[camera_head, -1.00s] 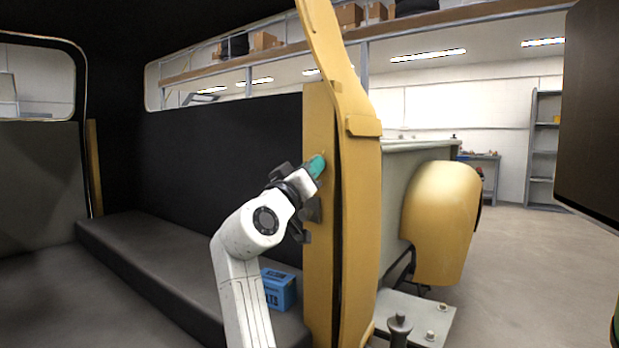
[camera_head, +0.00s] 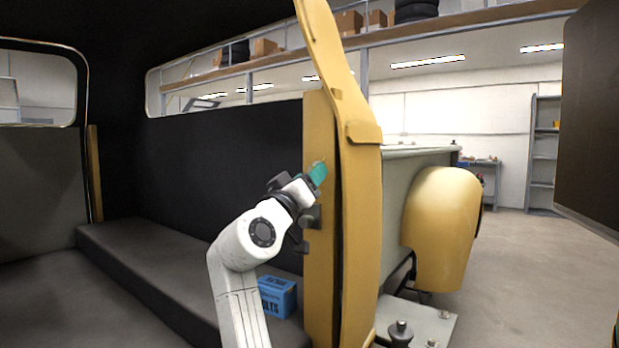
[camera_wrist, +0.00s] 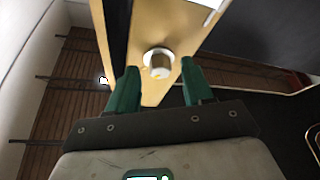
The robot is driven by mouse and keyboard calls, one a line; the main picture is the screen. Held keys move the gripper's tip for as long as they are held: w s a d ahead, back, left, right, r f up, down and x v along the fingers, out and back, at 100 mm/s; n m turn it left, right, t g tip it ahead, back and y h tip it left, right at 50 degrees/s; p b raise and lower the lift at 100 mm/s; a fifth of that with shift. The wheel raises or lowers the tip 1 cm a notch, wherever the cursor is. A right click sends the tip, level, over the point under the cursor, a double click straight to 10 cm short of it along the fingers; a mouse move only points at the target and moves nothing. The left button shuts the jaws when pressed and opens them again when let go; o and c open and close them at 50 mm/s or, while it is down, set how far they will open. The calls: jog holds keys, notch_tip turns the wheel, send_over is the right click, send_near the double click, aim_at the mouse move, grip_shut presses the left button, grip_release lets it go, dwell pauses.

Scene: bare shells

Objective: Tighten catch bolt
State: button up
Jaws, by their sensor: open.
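A pale round bolt head (camera_wrist: 158,61) stands out from the yellow door pillar (camera_wrist: 172,30) in the wrist view. My gripper (camera_wrist: 158,84) has its two green fingers apart, one on each side below the bolt head in the picture. The bolt lies slightly beyond the fingertips, and a gap shows between them and it. In the head view my gripper (camera_head: 318,173) is at the upper part of the yellow pillar (camera_head: 319,265). The bolt is hard to make out there, being small and partly behind the fingers.
A blue box (camera_head: 277,297) sits on the dark bench (camera_head: 165,265) left of the pillar. The yellow door edge (camera_head: 358,230) stands just right of the pillar. A grey plate with a dark knob (camera_head: 400,333) is at lower right. Open floor (camera_head: 530,285) lies beyond.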

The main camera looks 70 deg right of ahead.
jog(key=v, duration=1)
jog(key=shift+p, duration=0.45)
jog(key=shift+d, duration=0.1)
jog(key=a+f+n+t+y, duration=0.3)
jog(key=f+n+y, duration=0.15)
jog(key=f, duration=1.25)
jog(key=a+f+n+t+y, duration=0.3)
jog(key=f+y, duration=0.3)
jog(key=f, duration=1)
jog(key=s+a+f+n+g+y, duration=0.25)
jog(key=s+a+f+y, duration=0.35)
jog(key=s+a+f, duration=0.4)
jog(key=s+a+f+n+g+y, duration=0.1)
jog(key=s+a+f+n+y, duration=0.3)
jog(key=s+a+f, duration=0.7)
jog(key=w+d+r+p, duration=0.1)
jog(key=r+p, duration=1.2)
jog(key=p, duration=0.1)
jog(key=w+d+r+m+y+p, duration=0.1)
jog(key=w+r+p, duration=0.1)
jog(key=r+p, duration=1.1)
jog(key=shift+r+p, duration=0.2)
jog(key=shift+p, duration=0.3)
